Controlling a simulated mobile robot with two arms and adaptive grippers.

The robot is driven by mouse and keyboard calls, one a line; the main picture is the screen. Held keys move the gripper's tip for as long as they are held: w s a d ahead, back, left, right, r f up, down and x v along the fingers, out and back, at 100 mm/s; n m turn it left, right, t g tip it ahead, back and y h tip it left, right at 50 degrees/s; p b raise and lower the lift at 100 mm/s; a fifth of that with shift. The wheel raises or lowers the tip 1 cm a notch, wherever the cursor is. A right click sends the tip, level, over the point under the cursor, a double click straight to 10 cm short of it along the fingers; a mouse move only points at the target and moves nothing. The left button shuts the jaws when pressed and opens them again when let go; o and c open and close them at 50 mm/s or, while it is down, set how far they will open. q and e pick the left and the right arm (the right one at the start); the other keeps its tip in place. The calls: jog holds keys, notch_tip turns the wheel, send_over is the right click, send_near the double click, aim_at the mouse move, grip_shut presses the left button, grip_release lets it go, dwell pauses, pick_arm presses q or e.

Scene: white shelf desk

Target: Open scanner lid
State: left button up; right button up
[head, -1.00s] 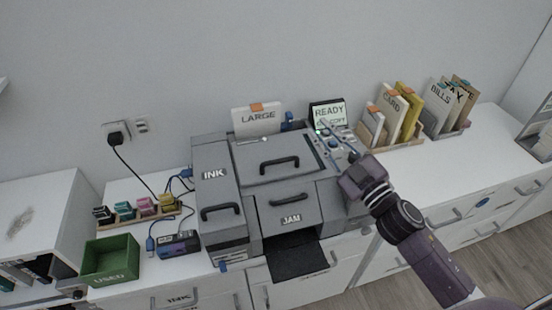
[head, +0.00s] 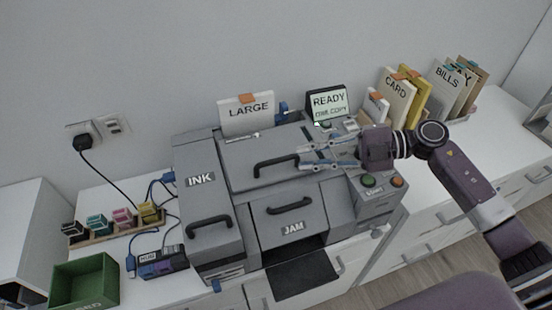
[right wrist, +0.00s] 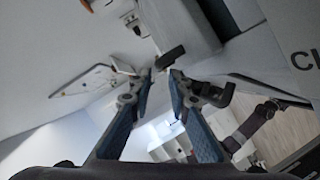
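The grey printer's scanner lid (head: 238,153) lies closed on top of the machine, with a dark bar handle (head: 270,163) across it. My right gripper (head: 301,156) comes in from the right above the lid. Its two fingers are spread, with the tips close to the handle's right end. In the right wrist view, the fingers (right wrist: 160,76) are apart, and a dark bar (right wrist: 170,57), apparently the handle, lies just beyond the tips. I cannot tell whether they touch it. My left gripper is not in view.
The READY screen (head: 328,102) and the LARGE folder (head: 246,113) stand behind the lid. The INK cover (head: 201,180) is at left and the JAM cover (head: 291,222) in front. Button controls (head: 369,181) lie below my right gripper. File holders stand at the back right.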

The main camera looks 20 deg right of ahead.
aim_at(285, 160)
jog(key=x, duration=0.7)
jog(key=shift+w+a+b, duration=0.1)
jog(key=shift+a+b, duration=0.2)
grip_shut()
